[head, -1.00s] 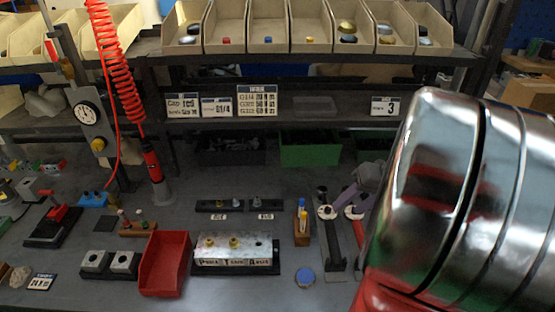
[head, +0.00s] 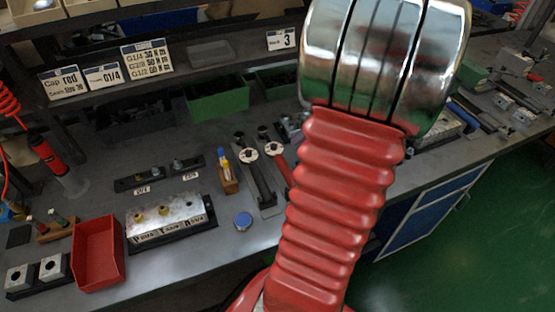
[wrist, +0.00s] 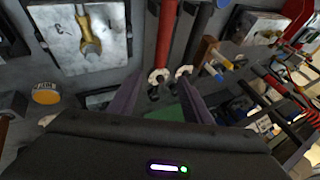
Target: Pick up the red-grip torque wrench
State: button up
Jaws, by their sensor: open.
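The red-grip torque wrench lies on the dark bench; in the head view its red grip (head: 281,168) is partly hidden behind my arm. In the wrist view its red grip (wrist: 166,38) runs up from a pale round head close to the jaw tips. A black-grip wrench (head: 262,182) lies beside it, and its dark grip (wrist: 199,32) is to the right in the wrist view. My gripper (wrist: 159,86) is open, with both wrench heads near the gap between its jaws. It appears empty. My arm hides it in the head view.
A green bin (head: 218,101) is behind. The bench's front edge and green floor (head: 470,240) lie to the right.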

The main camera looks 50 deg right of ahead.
send_near(282, 158)
jog(key=x, duration=0.4)
jog(key=shift+a+f, duration=0.1)
jog(key=shift+f, duration=0.15)
jog(key=shift+x, duration=2.6)
jog(key=shift+w, duration=0.1)
jog(key=shift+c, duration=0.6)
grip_shut()
jog(key=shift+r, duration=0.1)
